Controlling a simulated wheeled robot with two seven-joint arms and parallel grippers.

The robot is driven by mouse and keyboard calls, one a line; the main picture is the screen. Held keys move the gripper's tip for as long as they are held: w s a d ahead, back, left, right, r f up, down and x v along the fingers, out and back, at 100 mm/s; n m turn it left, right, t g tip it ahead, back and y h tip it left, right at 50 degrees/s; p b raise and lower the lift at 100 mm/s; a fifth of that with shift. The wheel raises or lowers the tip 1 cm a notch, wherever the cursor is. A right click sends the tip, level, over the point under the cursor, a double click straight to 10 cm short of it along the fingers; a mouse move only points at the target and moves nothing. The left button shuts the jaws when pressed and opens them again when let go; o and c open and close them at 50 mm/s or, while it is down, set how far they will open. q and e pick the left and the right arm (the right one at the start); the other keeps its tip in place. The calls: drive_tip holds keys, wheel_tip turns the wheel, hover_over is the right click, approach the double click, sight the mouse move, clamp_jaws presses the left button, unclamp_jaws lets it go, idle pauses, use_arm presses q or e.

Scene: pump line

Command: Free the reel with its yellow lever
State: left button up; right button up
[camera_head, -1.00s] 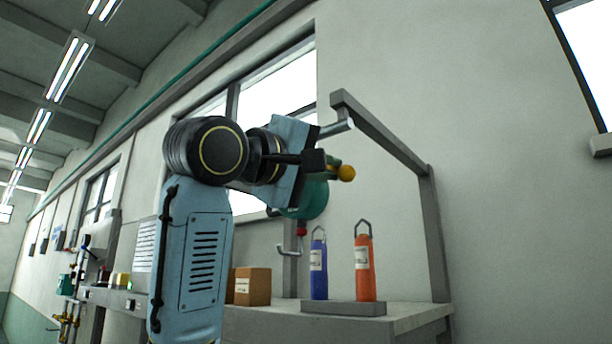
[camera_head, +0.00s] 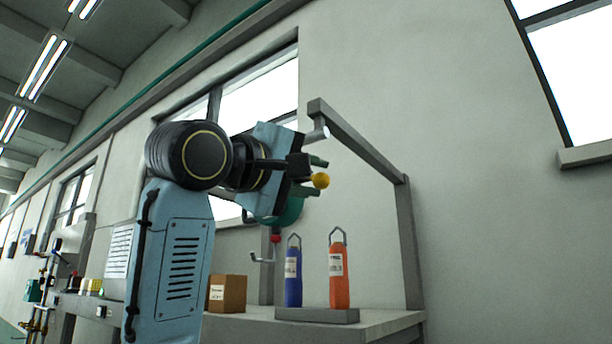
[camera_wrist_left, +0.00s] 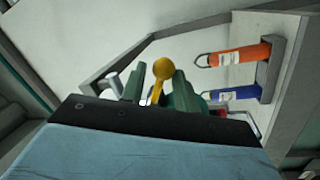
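The reel (camera_head: 287,212) is a teal-green drum hanging under the overhead bar, partly hidden behind my left gripper in the head view. Its yellow lever ends in a round knob (camera_head: 321,180). My left gripper (camera_head: 312,174) is at the lever, its green fingers above and below the knob. In the left wrist view the lever's knob (camera_wrist_left: 163,69) and stem stand between the two fingers (camera_wrist_left: 158,92), with gaps visible beside the stem. The gripper looks open around the lever, not closed on it. My right gripper is not in view.
A grey frame (camera_head: 360,138) stands over the bench (camera_head: 385,322). A blue bottle (camera_head: 293,275) and an orange bottle (camera_head: 339,275) stand on a grey base. A hook (camera_head: 262,259) hangs beside them, near a cardboard box (camera_head: 228,293).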

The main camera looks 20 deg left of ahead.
use_arm(q)
drive_tip(key=shift+s+a, duration=0.45)
drive_tip(key=b+v, duration=0.5)
drive_tip(key=v, duration=0.7)
drive_tip(key=shift+s+f, duration=0.15)
drive_tip(key=shift+s, duration=0.1)
drive_tip(key=shift+a, duration=0.15)
